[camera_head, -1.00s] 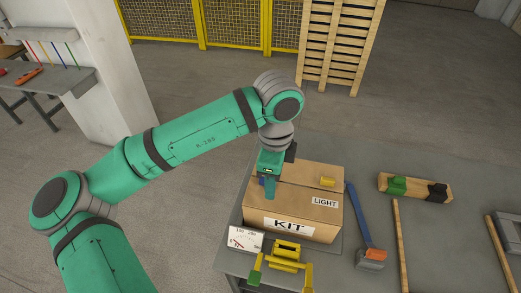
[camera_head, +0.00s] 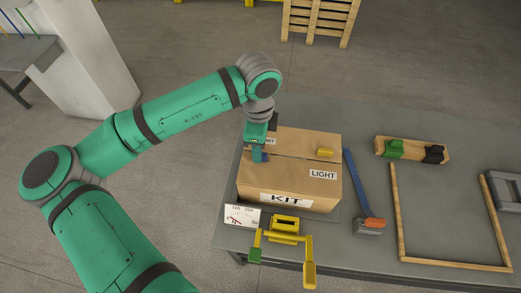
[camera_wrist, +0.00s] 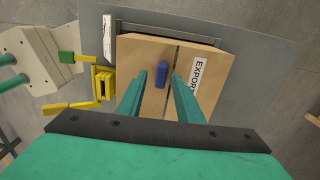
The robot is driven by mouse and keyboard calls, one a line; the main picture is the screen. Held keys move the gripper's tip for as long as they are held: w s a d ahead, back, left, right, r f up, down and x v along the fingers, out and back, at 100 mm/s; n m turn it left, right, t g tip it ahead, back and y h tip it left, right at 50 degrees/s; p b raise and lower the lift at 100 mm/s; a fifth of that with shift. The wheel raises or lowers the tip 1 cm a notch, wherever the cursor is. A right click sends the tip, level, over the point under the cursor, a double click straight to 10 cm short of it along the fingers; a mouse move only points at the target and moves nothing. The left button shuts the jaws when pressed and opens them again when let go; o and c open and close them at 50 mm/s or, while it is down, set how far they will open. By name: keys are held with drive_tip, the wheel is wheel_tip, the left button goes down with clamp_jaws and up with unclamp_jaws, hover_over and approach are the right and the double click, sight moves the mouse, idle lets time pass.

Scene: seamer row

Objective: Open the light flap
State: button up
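A cardboard box marked KIT (camera_head: 262,198) stands on the grey table. Its near top flap carries a LIGHT label (camera_head: 323,175). The far flap carries an EXPORT label (camera_wrist: 200,75) in the wrist view. A blue tab (camera_wrist: 162,78) stands on the near flap by the seam. My gripper (camera_head: 257,158) is over the left part of the box top. In the wrist view its fingers (camera_wrist: 160,76) are apart, with the blue tab between their tips in the picture. Whether they touch it is unclear. Both flaps look closed.
A yellow two-armed fixture (camera_head: 284,228) and a white card (camera_head: 242,215) are in front of the box. A blue-handled tool (camera_head: 362,195), a wooden frame (camera_head: 396,225) and a wooden block with green and black pieces (camera_head: 412,150) lie to the right.

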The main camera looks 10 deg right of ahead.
drive_tip(key=shift+d+f, duration=0.15)
drive_tip(key=shift+f, duration=1.2)
